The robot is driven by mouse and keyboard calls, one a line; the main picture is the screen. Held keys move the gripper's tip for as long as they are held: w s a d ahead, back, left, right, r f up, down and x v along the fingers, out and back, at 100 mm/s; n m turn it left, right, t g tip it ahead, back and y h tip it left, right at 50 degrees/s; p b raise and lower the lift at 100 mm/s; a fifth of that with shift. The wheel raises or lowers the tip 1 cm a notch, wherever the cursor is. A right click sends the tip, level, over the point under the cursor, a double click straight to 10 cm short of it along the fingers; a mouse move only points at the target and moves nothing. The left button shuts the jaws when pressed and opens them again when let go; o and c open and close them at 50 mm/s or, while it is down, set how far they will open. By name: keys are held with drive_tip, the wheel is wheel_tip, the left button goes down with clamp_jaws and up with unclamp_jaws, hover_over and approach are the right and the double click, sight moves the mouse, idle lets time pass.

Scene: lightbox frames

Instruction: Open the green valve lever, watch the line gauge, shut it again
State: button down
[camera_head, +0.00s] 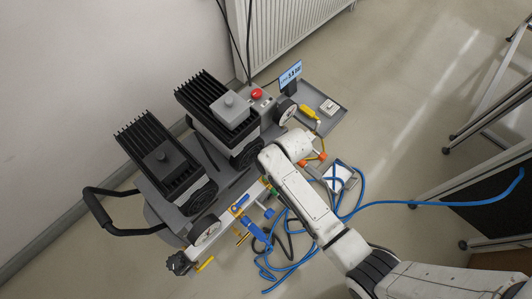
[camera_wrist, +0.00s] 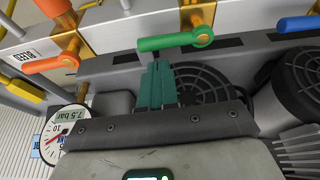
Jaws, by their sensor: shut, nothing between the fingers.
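The green valve lever (camera_wrist: 168,41) lies left to right in the wrist view, across its brass valve body (camera_wrist: 197,14). Its hub is at the right end. My gripper (camera_wrist: 157,66) is shut and empty, its teal fingers together just below the lever's left half in the picture. I cannot tell whether they touch it. A round gauge (camera_wrist: 62,128) at lower left shows a red needle and a "7.5 bar" readout; its rim is partly covered. A dial (camera_head: 286,110) also shows in the head view. A small green part (camera_head: 273,191) shows beside my arm there; my gripper is hidden.
An orange lever (camera_wrist: 48,65) by a "BLEED" label and a blue lever (camera_wrist: 298,23) flank the green one. Fan grilles (camera_wrist: 205,84) lie behind the fingers. A blue hose (camera_head: 397,204) loops over the floor. Open floor (camera_head: 390,120) lies right of the cart.

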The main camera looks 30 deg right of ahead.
drive_tip(key=shift+s+d+f, duration=0.15)
drive_tip(key=shift+s+d, duration=0.05)
drive_tip(key=shift+s, duration=0.3)
drive_tip(key=shift+s, duration=0.1)
drive_tip(key=m, duration=0.1)
drive_tip(key=s+m+h+p, duration=0.1)
drive_tip(key=m+p, duration=0.1)
drive_tip(key=shift+s+d+m, duration=0.15)
drive_tip(key=shift+d+m, duration=0.1)
drive_tip(key=shift+m, duration=0.05)
drive_tip(key=m, duration=0.1)
drive_tip(key=s+m+h+p, duration=0.1)
drive_tip(key=shift+d+m, duration=0.1)
drive_tip(key=shift+m, duration=0.3)
drive_tip(key=s+m+h, duration=0.1)
drive_tip(key=m, duration=0.2)
drive_tip(key=s+a+m+g+h, duration=0.1)
drive_tip(key=m, duration=0.2)
drive_tip(key=s+a+m, duration=0.1)
drive_tip(key=s+m, duration=0.1)
drive_tip(key=m, duration=0.1)
drive_tip(key=shift+g+h, duration=0.4)
drive_tip(key=shift+s+a+p, duration=0.15)
drive_tip(key=shift+a+p, duration=0.1)
drive_tip(key=shift+p, duration=0.05)
